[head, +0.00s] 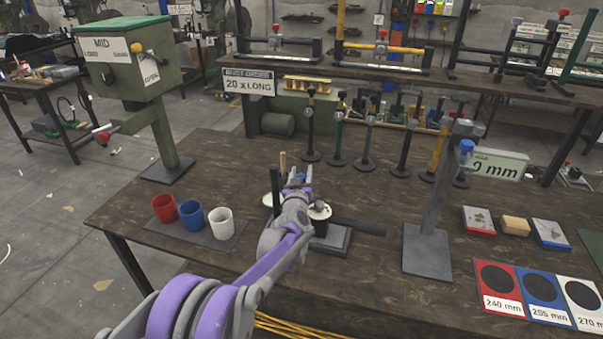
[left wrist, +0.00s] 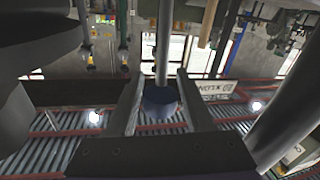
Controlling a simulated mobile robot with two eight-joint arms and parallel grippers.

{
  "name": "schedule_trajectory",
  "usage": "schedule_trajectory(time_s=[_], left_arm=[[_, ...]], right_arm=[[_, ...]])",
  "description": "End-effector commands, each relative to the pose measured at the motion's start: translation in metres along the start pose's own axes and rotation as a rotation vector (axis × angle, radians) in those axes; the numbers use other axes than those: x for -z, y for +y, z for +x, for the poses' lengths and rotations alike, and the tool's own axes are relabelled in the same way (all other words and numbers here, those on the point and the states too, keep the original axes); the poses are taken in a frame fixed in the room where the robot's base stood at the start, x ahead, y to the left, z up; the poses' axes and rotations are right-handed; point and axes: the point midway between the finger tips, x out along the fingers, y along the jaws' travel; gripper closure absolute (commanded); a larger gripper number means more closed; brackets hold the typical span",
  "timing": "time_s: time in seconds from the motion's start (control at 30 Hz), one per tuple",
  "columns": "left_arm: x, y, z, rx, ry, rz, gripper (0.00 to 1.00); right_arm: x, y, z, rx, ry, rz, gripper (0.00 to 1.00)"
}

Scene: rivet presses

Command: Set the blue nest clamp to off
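My left gripper (head: 297,178) reaches over the middle of the workbench, above a small press base (head: 338,240). In the left wrist view its two fingers (left wrist: 162,98) stand apart, one on each side of a dark blue knob (left wrist: 160,103) on a thin grey rod (left wrist: 161,40). I cannot tell whether the fingers touch the knob. The knob may be the blue nest clamp's handle; my arm hides it in the head view. A round white-topped part (head: 319,210) shows just right of the gripper. My right gripper is not in view.
Red, blue and white cups (head: 193,219) stand left of my arm. A grey post (head: 428,247) with a blue knob (head: 466,147) stands to the right. Several upright tools (head: 366,140) line the back. Labelled discs (head: 540,290) lie at front right.

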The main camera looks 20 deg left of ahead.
Motion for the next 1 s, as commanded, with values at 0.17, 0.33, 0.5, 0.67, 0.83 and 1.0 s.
schedule_trajectory(time_s=[0.17, 0.33, 0.5, 0.67, 0.83, 1.0], left_arm=[[0.0000, 0.0001, -0.0002, 0.000, 0.000, 0.000, 0.82], [0.0000, 0.0001, -0.0002, 0.000, 0.000, 0.000, 1.00], [0.0000, 0.0001, -0.0002, 0.000, 0.000, 0.000, 1.00], [0.0000, 0.0002, -0.0002, 0.000, 0.000, 0.000, 1.00], [0.0000, 0.0002, -0.0003, 0.000, 0.000, 0.000, 1.00], [-0.0001, 0.0002, -0.0003, 0.000, 0.000, 0.000, 1.00]], right_arm=[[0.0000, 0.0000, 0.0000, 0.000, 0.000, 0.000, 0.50], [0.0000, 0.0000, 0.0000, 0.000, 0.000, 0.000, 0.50], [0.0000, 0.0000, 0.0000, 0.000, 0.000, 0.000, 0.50], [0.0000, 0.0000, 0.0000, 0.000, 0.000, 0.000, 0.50], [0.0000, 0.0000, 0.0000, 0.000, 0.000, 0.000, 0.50], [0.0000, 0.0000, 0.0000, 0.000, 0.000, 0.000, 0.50]])
